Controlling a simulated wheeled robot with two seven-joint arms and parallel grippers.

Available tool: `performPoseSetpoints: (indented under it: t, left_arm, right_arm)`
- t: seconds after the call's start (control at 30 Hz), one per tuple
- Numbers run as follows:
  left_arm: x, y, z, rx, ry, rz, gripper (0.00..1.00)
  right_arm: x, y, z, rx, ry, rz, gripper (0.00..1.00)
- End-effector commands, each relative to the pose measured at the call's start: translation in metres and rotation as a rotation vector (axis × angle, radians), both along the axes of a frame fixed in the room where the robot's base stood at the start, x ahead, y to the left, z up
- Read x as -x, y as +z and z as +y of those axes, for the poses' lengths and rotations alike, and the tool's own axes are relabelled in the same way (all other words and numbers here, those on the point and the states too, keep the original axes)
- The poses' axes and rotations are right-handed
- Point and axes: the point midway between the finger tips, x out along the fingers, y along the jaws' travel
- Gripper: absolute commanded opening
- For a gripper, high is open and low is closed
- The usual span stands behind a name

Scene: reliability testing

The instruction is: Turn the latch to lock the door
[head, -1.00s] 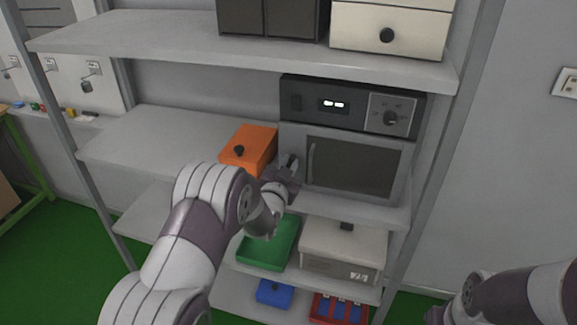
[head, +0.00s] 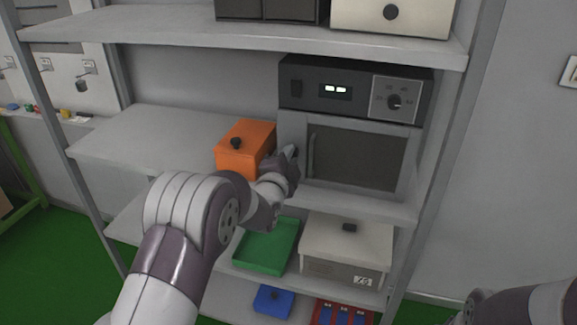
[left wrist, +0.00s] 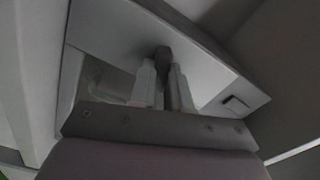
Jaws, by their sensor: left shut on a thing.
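The grey oven-like cabinet has a door with a dark window (head: 360,160) and a vertical handle (head: 311,153) on its left edge. My left gripper (head: 291,157) is at the cabinet's left front edge, left of the handle. In the left wrist view, its two fingers (left wrist: 163,85) are closed around a small dark piece that looks like the latch (left wrist: 163,57), in front of a grey panel. The gripper hides the latch in the head view. Part of my right arm shows at the lower right; its gripper is out of frame.
An orange box (head: 245,150) stands close to the left of my left gripper. Below are a green tray (head: 266,246), a white lidded box (head: 345,248) and a blue box (head: 273,300). A control panel with a dial (head: 395,101) sits above the door. The middle shelf's left part is clear.

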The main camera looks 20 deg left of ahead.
Motion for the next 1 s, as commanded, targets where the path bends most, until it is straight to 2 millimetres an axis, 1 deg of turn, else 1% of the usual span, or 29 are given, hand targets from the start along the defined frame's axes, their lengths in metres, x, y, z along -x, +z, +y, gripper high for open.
performPoseSetpoints:
  t: [0.03, 0.1, 0.4, 0.7, 1.0]
  left_arm:
    - [0.000, -0.005, 0.000, -0.036, -0.001, -0.003, 0.00]
    - [0.000, -0.005, -0.001, -0.093, -0.001, -0.004, 0.00]
    - [0.000, -0.004, -0.001, -0.282, -0.001, -0.011, 0.00]
    - [0.000, -0.003, -0.001, -0.369, -0.001, -0.012, 0.00]
    - [0.000, -0.002, -0.001, -0.384, -0.001, -0.012, 0.00]
  right_arm:
    - [0.000, -0.009, 0.000, 0.000, 0.000, 0.000, 0.00]
    - [0.000, -0.014, 0.000, 0.000, 0.000, 0.000, 0.00]
    - [0.000, -0.031, 0.000, 0.000, 0.000, 0.000, 0.00]
    - [0.000, -0.038, 0.000, 0.000, 0.000, 0.000, 0.00]
    - [0.000, -0.038, 0.000, 0.000, 0.000, 0.000, 0.00]
